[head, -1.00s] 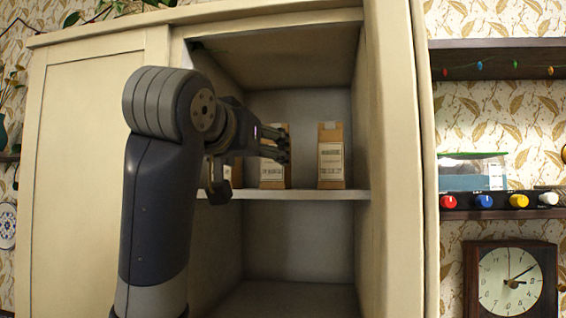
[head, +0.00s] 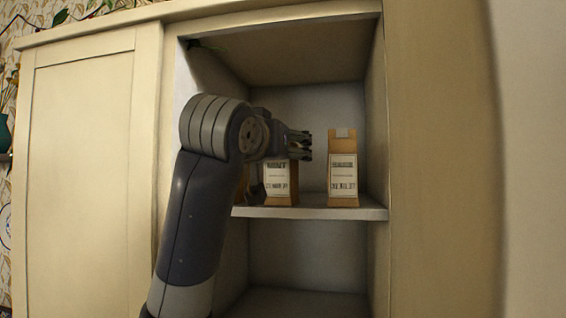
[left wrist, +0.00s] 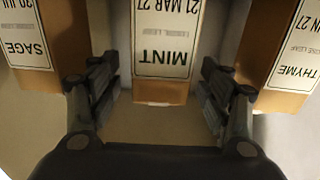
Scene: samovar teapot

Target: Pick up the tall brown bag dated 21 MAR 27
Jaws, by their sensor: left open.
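The brown paper bag marked MINT, 21 MAR 27 (left wrist: 160,92), is centred in the left wrist view, its label upside down there. In the head view it is the middle bag (head: 280,182) on the cabinet shelf, upright, its top hidden behind my left gripper (head: 303,145). My left gripper (left wrist: 160,78) is open, with one finger on each side of the MINT bag in the picture. Gaps show between the fingers and the bag. I cannot tell how far the fingertips reach in depth. My right gripper is not in view.
In the left wrist view a SAGE bag (left wrist: 48,70) stands left and a THYME bag (left wrist: 283,98) right, both close to the fingers. Another bag (head: 343,175) stands right on the shelf (head: 320,212) in the head view. Cabinet walls and roof enclose the space.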

